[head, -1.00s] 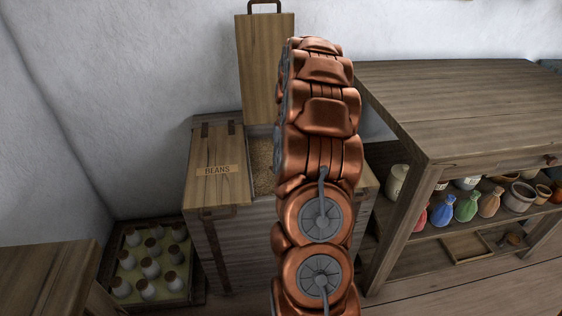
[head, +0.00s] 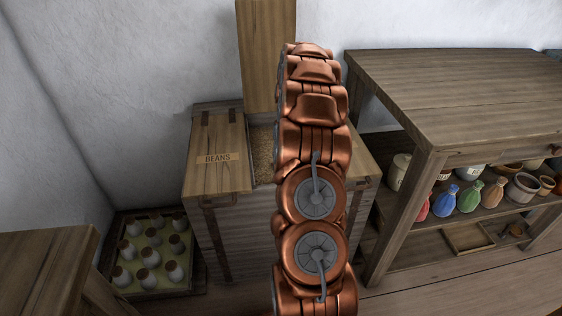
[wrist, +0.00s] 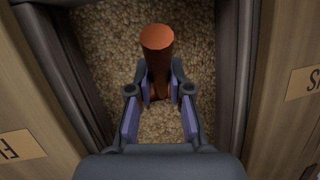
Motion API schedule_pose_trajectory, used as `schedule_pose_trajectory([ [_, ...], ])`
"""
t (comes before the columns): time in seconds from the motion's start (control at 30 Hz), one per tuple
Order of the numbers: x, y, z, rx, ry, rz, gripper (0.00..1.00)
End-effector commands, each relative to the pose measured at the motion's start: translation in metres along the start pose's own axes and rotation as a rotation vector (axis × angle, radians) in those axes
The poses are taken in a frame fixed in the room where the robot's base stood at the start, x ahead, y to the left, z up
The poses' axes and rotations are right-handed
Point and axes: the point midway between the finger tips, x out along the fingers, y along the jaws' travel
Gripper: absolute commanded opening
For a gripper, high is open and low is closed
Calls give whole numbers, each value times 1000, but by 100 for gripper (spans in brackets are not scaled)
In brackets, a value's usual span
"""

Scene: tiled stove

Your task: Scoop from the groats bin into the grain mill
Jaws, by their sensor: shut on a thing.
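In the wrist view the groats bin's compartment (wrist: 105,35) is open, with pale brown grain (wrist: 195,40) filling the view between dark walls. My gripper (wrist: 161,82) is over this grain, its two fingers closed on a reddish-brown round handle (wrist: 157,40), which looks like the scoop's. The scoop's bowl is hidden, so I cannot tell whether it is in the grain. In the head view the open compartment's grain (head: 262,155) shows beside my arm, which hides my gripper. The grain mill is not recognisable in either view.
A closed lid marked BEANS (head: 218,180) is left of the opening; a raised lid (head: 266,50) stands behind. A wooden table (head: 460,95) with pots and coloured bags beneath is right. A crate of jars (head: 195,280) is on the floor at left.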

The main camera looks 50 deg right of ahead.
Motion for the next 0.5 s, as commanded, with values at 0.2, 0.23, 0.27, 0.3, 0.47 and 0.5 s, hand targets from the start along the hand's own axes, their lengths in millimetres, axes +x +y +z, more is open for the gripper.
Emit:
schedule_pose_trajectory([
  [0.2, 8, 1, -3, -10, 49, -5, 0],
  [0.23, 8, 1, -4, -11, 59, -5, 0],
  [0.27, 8, 2, -4, -13, 69, -6, 0],
  [0.3, 9, 2, -5, -15, 81, -7, 0],
  [0.47, 12, 2, -5, -24, 131, -12, 0],
  [0.5, 13, 2, -6, -26, 145, -13, 0],
])
